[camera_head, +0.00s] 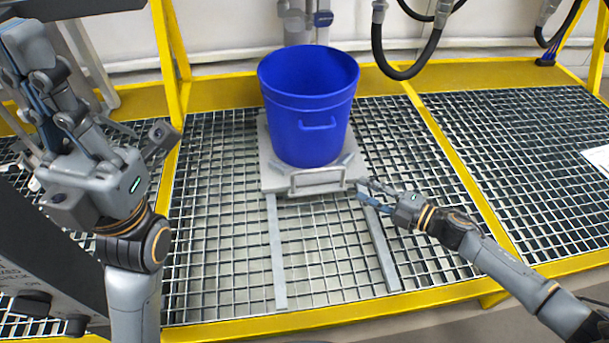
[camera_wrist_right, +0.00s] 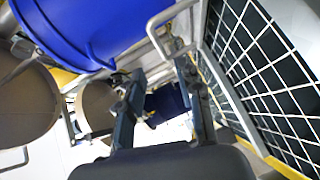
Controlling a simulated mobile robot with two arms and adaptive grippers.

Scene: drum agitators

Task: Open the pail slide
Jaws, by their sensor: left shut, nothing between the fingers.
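The blue pail (camera_head: 308,110) stands upright on the grey slide plate (camera_head: 272,180), near the back of the grated platform. The slide's metal loop handle (camera_head: 318,189) is at its front edge. My right gripper (camera_head: 364,192) is beside the plate's front right corner, right of the handle. In the right wrist view its fingers (camera_wrist_right: 158,78) are spread with nothing clearly between them. There the handle (camera_wrist_right: 172,38) shows just beyond the fingertips, and the pail (camera_wrist_right: 85,25) at upper left. My left gripper (camera_head: 40,70) is shut and empty, raised at the left, away from the slide.
Two grey rails (camera_head: 277,250) run forward from the plate over the grating, and the space between them is clear. Yellow frame beams (camera_head: 450,165) border the platform. Black hoses (camera_head: 408,70) hang behind, right of the pail. A dark panel (camera_head: 40,255) stands at lower left.

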